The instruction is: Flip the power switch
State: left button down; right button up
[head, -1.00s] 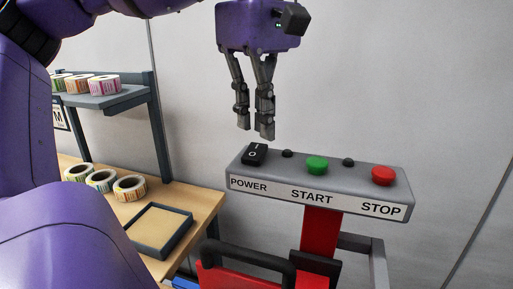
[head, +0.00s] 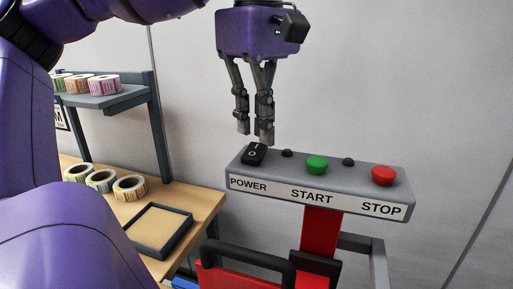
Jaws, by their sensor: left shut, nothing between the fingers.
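The power switch (head: 253,155) is a black rocker marked I and O, at the left end of the grey control panel (head: 330,177), above the POWER label. My left gripper (head: 256,138) points down with its fingers shut and empty. Its fingertips are just above and behind the switch and overlap its far edge in the picture; I cannot tell whether they touch it. My right gripper is not in the head view.
A green START button (head: 317,165) and a red STOP button (head: 383,176) sit right of the switch, with small black knobs between. A wooden table (head: 204,203) at left holds label rolls (head: 101,180) and a square tray (head: 148,254).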

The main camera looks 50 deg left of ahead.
aim_at(257, 144)
pick_arm(q)
jog(key=shift+f, duration=0.45)
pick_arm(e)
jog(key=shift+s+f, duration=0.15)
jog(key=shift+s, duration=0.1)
pick_arm(q)
jog(key=shift+f, duration=0.35)
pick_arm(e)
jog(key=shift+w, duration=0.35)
pick_arm(q)
jog(key=shift+r, duration=0.15)
jog(key=shift+r+p, duration=0.5)
jog(key=shift+r, duration=2.9)
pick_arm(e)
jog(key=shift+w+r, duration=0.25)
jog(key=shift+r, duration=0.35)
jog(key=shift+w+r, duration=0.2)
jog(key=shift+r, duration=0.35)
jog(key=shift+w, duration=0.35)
